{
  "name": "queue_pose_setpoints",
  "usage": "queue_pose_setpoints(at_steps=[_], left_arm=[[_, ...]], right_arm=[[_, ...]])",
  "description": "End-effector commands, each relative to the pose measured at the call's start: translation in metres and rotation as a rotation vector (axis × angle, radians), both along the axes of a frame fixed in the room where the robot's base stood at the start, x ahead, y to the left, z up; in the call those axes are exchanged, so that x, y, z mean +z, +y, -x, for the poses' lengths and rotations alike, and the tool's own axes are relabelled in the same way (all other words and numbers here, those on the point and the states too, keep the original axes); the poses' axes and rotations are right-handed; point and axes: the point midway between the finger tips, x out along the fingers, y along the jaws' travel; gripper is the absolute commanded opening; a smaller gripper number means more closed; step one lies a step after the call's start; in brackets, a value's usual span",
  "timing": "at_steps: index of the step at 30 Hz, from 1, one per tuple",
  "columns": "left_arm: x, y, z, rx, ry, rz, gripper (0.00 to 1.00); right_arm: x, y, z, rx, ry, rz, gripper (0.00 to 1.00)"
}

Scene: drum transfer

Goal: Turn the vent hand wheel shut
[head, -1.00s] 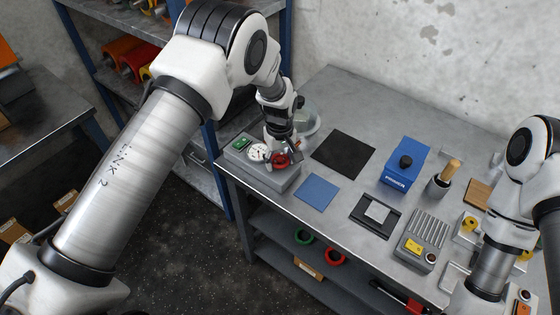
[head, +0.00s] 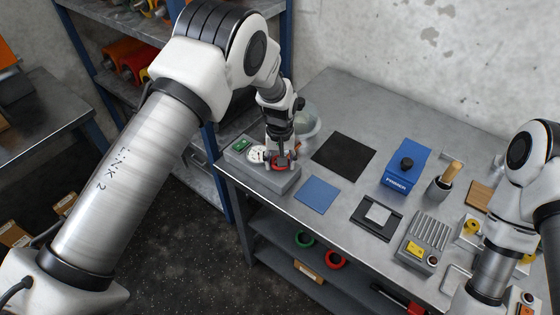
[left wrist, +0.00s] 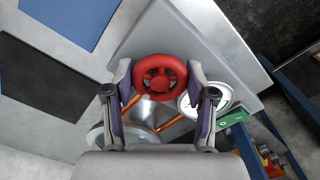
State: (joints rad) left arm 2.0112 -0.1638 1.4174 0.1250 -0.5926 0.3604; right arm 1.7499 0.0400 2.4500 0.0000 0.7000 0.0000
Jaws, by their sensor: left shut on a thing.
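The red vent hand wheel (left wrist: 160,76) sits on top of a grey box-shaped unit (head: 283,184) at the left end of the workbench. It also shows in the head view (head: 281,167), partly hidden by my gripper. My left gripper (left wrist: 160,80) is shut on the wheel, with one finger on each side of its rim. A white dial gauge (left wrist: 203,98) stands right beside the wheel, close to one finger. My right arm shows at the right edge of the head view, but its gripper is out of the picture.
A green panel (head: 241,145) is on the unit behind the gauge. A clear dome (head: 307,123) stands close behind my left gripper. A black mat (head: 343,154) and a blue mat (head: 317,192) lie flat to the right. The back of the bench is clear.

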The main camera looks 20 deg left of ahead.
Motion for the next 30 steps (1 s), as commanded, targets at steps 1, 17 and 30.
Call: queue_pose_setpoints(at_steps=[1,17,30], left_arm=[[-0.003,0.0,0.003,-0.001,0.009,0.0,0.21],[0.001,0.0,0.0,0.001,0.001,-0.001,0.82],[0.093,0.0,0.0,0.0,0.001,-0.001,0.82]], right_arm=[[0.0,0.0,0.0,0.0,0.0,0.0,0.59],[0.0,0.0,0.0,0.0,0.0,0.0,0.59],[0.0,0.0,0.0,0.0,0.0,0.0,0.59]])
